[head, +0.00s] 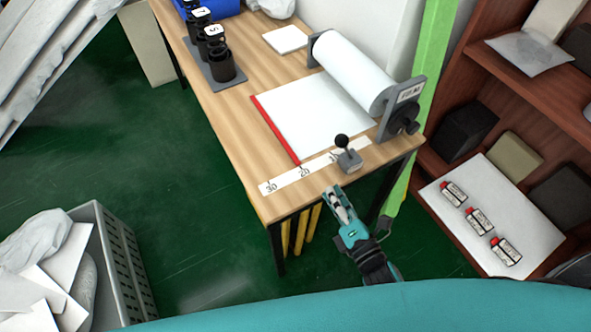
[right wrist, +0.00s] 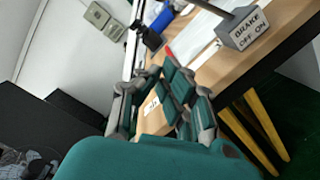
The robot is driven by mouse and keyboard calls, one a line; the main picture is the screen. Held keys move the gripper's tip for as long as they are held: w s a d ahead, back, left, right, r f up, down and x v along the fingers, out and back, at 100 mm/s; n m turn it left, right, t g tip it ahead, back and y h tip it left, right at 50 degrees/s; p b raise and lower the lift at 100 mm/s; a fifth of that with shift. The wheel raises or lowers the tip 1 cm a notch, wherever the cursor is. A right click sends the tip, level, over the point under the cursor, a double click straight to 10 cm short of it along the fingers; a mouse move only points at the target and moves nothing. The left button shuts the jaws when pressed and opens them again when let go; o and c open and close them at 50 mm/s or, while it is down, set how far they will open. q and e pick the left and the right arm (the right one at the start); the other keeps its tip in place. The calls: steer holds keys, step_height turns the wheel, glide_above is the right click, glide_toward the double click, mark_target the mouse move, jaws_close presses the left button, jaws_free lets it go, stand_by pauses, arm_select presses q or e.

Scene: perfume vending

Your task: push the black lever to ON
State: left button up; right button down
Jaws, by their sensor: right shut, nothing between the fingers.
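The black lever (head: 342,142) has a round knob and stands on a small grey base (head: 349,160) at the table's front edge. In the right wrist view the grey base (right wrist: 243,30) reads BRAKE, OFF and ON, and the lever's rod (right wrist: 212,7) leans towards the OFF side; its knob is out of that picture. My right gripper (head: 334,194) is shut and empty, just in front of the table edge and below the lever in the head view, apart from it. It also shows in the right wrist view (right wrist: 163,78). My left gripper is not in view.
The wooden table (head: 232,118) holds a paper roll (head: 350,70), a white sheet with a red edge, a numbered ruler strip (head: 285,180) and dark cylinders (head: 221,66). A green post (head: 432,60) and a shelf with small bottles (head: 478,221) stand right. A grey crate (head: 115,255) is lower left.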

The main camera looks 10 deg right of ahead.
mark_target(345, 149)
steer(key=w+a+r+n+p, duration=0.1)
steer(key=w+a+r+p, duration=0.15)
steer(key=w, duration=0.75)
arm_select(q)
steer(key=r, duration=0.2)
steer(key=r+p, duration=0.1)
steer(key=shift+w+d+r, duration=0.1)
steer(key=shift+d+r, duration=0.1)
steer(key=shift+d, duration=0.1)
arm_select(e)
steer(key=d+r, duration=0.1)
steer(key=s+d, duration=0.1)
steer(key=shift+d+r+t, duration=0.3)
steer(key=shift+d+r, duration=0.1)
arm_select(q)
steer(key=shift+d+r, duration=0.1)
arm_select(e)
steer(key=shift+r, duration=0.1)
